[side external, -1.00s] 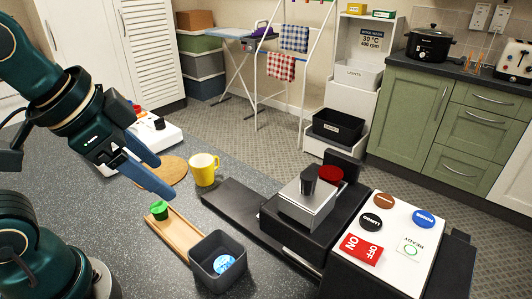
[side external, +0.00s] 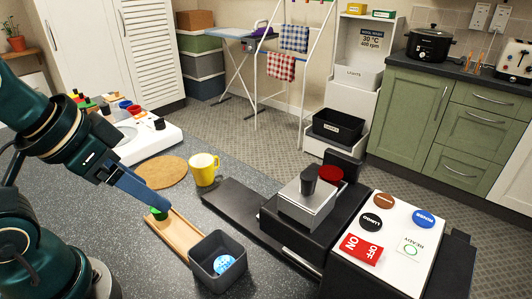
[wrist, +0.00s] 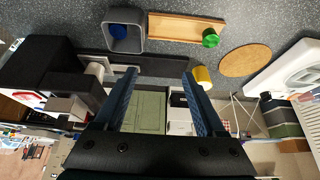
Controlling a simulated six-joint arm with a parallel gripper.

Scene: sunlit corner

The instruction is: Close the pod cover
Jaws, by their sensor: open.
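The coffee machine (side external: 262,230) is black, with a silver block (side external: 306,207) on top that carries a black knob (side external: 308,176). This block looks like the pod cover, but I cannot tell whether it is open or closed. A red round part (side external: 331,174) shows behind it. My gripper (side external: 164,206) is open and empty, well left of the machine, above or near the green pod (side external: 157,214) on the wooden tray (side external: 182,234). In the wrist view my gripper (wrist: 162,73) has its fingers wide apart with nothing between them; the green pod (wrist: 210,38) lies beyond them.
A dark grey bin (side external: 205,271) holds a blue pod (side external: 225,263). A yellow mug (side external: 203,169) and a round cork mat (side external: 163,172) stand behind. A white panel (side external: 395,235) with ON, OFF and other buttons is right of the machine. A white appliance (side external: 150,142) stands at the back left.

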